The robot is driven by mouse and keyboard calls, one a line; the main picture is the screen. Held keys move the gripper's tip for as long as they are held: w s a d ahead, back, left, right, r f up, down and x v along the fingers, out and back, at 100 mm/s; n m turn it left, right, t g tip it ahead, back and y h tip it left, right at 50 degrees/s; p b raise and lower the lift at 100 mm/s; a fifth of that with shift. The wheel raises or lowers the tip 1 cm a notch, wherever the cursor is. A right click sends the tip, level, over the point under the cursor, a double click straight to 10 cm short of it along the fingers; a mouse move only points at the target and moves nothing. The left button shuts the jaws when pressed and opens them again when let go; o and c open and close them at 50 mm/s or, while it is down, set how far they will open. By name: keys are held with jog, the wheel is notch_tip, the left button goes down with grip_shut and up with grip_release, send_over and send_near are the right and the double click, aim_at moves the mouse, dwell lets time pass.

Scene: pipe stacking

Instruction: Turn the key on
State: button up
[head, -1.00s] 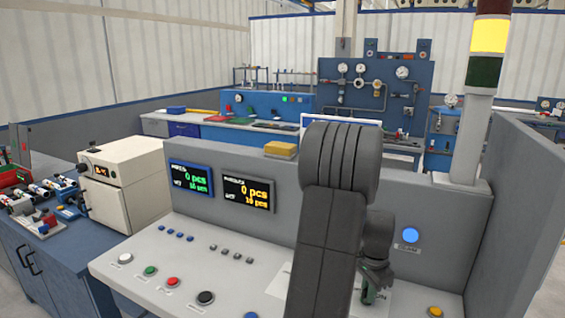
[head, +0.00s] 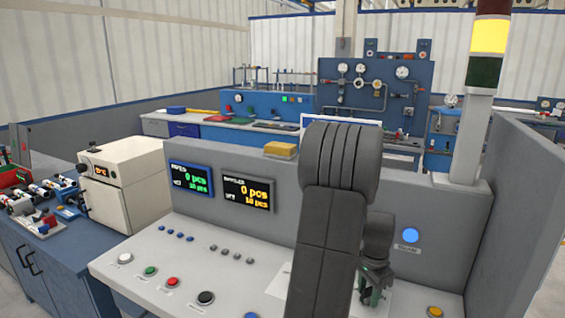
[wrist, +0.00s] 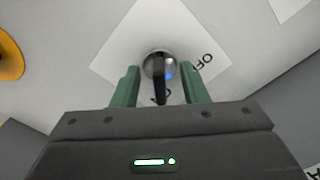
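The key switch (wrist: 159,66) is a round metal base with a black lever-like key, set on a white label plate (wrist: 122,50). In the wrist view the key points toward my gripper, and the printed word OFF is to its right. My gripper (wrist: 160,84) has two green fingers, one on each side of the key, with visible gaps, so it is open and grips nothing. In the head view my gripper (head: 374,295) is low over the right part of the console; my arm hides part of the panel and the key there.
The sloped console (head: 140,255) carries several coloured buttons and two displays (head: 248,193). A blue button (head: 410,235) is on the upright panel, and a yellow button (head: 435,311) is at right. A grey side wall (head: 520,200) borders the right.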

aim_at(369, 287)
jog(key=shift+r+p, duration=2.45)
jog(key=shift+r, duration=1.05)
jog(key=shift+f, duration=0.2)
notch_tip(369, 287, down, 7)
jog(key=b, duration=0.5)
jog(key=shift+r, duration=0.15)
